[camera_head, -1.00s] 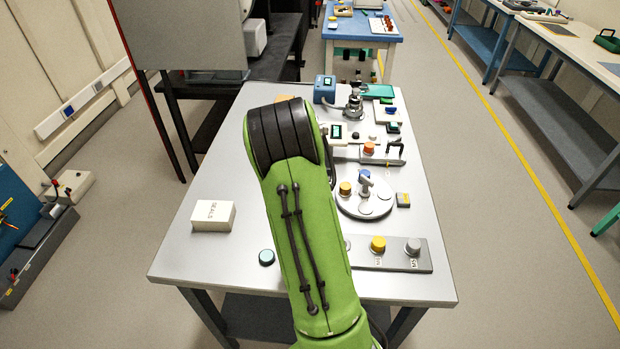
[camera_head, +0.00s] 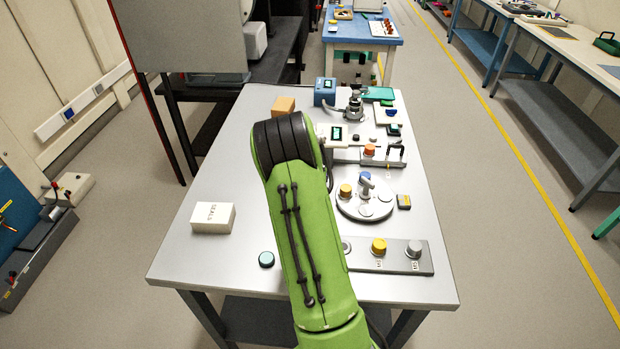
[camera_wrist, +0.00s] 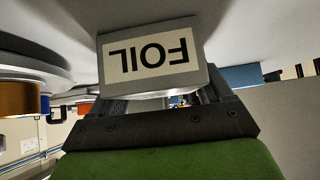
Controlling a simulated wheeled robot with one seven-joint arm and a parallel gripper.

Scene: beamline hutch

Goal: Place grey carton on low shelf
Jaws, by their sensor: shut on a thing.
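A grey carton (camera_wrist: 190,46) with a white label reading FOIL, upside down in the picture, fills the upper middle of the wrist view. My gripper (camera_wrist: 160,97) is shut on it, with a dark finger at each side. In the head view my green arm reaches over the grey table, and its bulk hides the gripper and the carton. A dark low shelf (camera_head: 262,312) shows under the near end of the table, partly hidden by the tabletop and my arm. I cannot tell whether this is the shelf named in the task.
The tabletop (camera_head: 225,270) carries a white SEALS box (camera_head: 213,217), an orange block (camera_head: 284,105), a round plate (camera_head: 352,206) with knobs and a knob panel (camera_head: 395,262). Its left middle is clear. Open floor (camera_head: 490,270) lies to the right.

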